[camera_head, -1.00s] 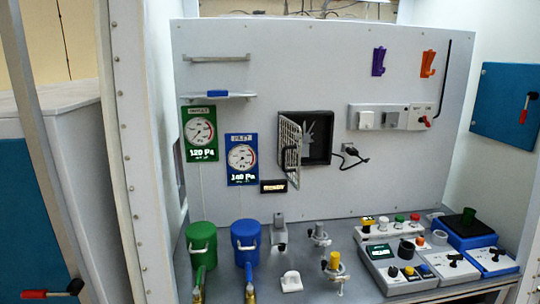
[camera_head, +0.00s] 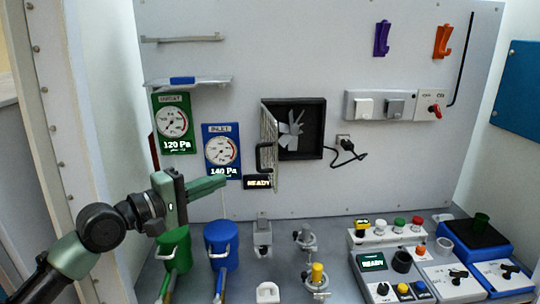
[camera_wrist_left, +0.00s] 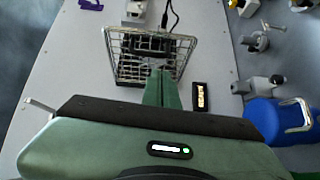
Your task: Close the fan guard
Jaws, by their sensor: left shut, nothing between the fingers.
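The fan guard (camera_head: 268,125) is a wire grille with a black handle (camera_head: 263,158). It stands swung out, nearly edge-on in the head view, at the left side of the black fan housing (camera_head: 317,110). The grey fan (camera_head: 291,135) shows uncovered inside. In the left wrist view the guard (camera_wrist_left: 182,47) lies just ahead of the fingertips. My left gripper (camera_head: 222,182) is shut and empty, below and left of the guard, in front of the wall. Its fingers (camera_wrist_left: 161,76) point toward the guard; contact cannot be told. My right gripper is in neither view.
The blue inlet gauge (camera_head: 221,150) and a READY display (camera_head: 257,183) are on the wall near the gripper. Green (camera_head: 174,246) and blue (camera_head: 222,243) canisters stand below. A plug with a black cable (camera_head: 345,146) is right of the housing.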

